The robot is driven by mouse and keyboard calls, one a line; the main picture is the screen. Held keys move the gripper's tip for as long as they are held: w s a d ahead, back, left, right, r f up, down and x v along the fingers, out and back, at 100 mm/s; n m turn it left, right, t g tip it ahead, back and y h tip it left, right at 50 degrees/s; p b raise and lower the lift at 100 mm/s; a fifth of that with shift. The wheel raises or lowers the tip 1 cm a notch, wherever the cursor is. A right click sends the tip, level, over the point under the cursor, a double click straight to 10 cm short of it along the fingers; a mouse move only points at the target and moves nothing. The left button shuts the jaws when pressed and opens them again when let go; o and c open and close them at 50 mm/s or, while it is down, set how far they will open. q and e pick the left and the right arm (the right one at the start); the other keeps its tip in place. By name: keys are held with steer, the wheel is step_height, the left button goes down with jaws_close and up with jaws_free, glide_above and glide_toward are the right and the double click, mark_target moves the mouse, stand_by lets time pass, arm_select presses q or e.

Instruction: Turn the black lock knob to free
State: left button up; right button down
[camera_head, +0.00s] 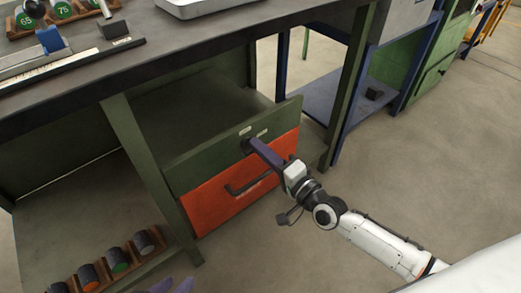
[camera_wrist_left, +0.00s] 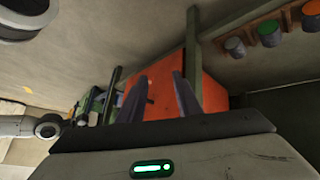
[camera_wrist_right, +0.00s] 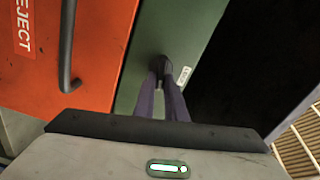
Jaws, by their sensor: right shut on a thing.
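The black lock knob (camera_wrist_right: 161,64) sits on the green panel (camera_wrist_right: 185,30) beside a small pale label (camera_wrist_right: 184,76), whose text is too small to read. In the head view the knob (camera_head: 246,146) is mostly hidden by my right gripper (camera_head: 250,145). My right gripper's purple fingers (camera_wrist_right: 162,88) are shut on the knob, reaching in from the lower right in the head view. My left gripper (camera_head: 175,287) shows only as purple fingertips at the bottom edge of the head view. In the left wrist view (camera_wrist_left: 162,95) its fingers are apart and empty.
Next to the green panel is an orange drawer front (camera_head: 215,203) marked REJECT, with a dark bar handle (camera_head: 252,183) close to my right gripper. A wooden rack (camera_head: 110,275) of several coloured-ended cylinders stands low at left. Dark bench top (camera_head: 200,50) lies above; floor at right is clear.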

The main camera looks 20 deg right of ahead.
arm_select(q)
steer(key=shift+w+d+r+b, duration=0.25)
steer(key=shift+w+r+b, duration=0.1)
steer(key=shift+r, duration=0.25)
arm_select(e)
steer(key=shift+f+m, duration=0.25)
steer(key=shift+m, duration=0.95)
arm_select(q)
steer(key=shift+r+t, duration=0.1)
steer(key=shift+t, duration=0.2)
steer(key=shift+s+f, duration=0.2)
steer(key=shift+s, duration=0.1)
arm_select(e)
steer(key=c, duration=1.8)
jaws_free()
arm_select(q)
steer(key=shift+w, duration=0.1)
